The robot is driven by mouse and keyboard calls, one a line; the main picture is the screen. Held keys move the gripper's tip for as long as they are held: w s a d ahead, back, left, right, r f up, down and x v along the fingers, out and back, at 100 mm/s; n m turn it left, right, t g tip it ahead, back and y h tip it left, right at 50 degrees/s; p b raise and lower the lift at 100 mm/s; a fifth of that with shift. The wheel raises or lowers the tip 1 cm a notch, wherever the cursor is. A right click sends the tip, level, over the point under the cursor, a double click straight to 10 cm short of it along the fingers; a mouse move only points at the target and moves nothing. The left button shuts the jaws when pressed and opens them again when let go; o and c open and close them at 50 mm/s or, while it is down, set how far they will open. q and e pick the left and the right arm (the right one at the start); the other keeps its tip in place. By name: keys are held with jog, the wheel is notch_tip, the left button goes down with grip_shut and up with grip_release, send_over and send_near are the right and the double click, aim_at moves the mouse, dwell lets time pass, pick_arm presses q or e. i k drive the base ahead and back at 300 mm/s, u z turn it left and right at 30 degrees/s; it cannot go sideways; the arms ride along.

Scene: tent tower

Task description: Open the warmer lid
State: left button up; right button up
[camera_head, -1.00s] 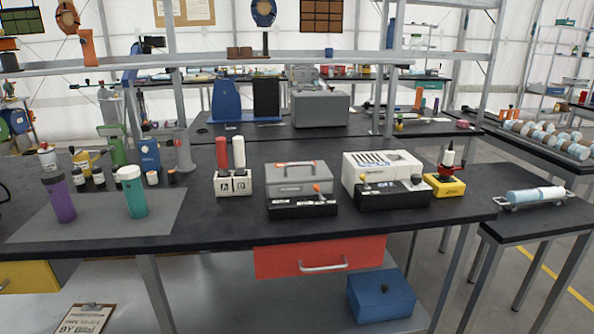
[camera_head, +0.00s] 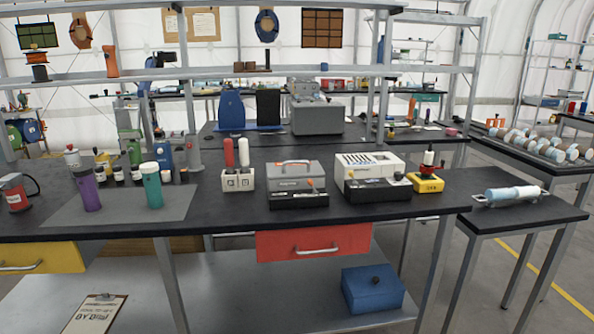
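A grey box (camera_head: 295,176) with an orange-tipped handle on its top sits mid-bench behind a low black unit (camera_head: 299,201). It may be the warmer; no readable label confirms this. Its lid looks shut. To its right, a white box (camera_head: 369,165) with a slotted top stands behind another black unit (camera_head: 378,190). Neither of my grippers shows in the head view.
The black bench (camera_head: 225,213) has a clear front strip. A white block (camera_head: 237,180) holds a red and a white tube. Purple (camera_head: 87,189) and teal (camera_head: 151,186) bottles stand on a grey mat. A red drawer (camera_head: 313,241) is below.

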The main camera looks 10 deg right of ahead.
aim_at(299, 168)
jog(key=u, duration=1.15)
jog(key=i, duration=0.65)
jog(key=z, duration=0.95)
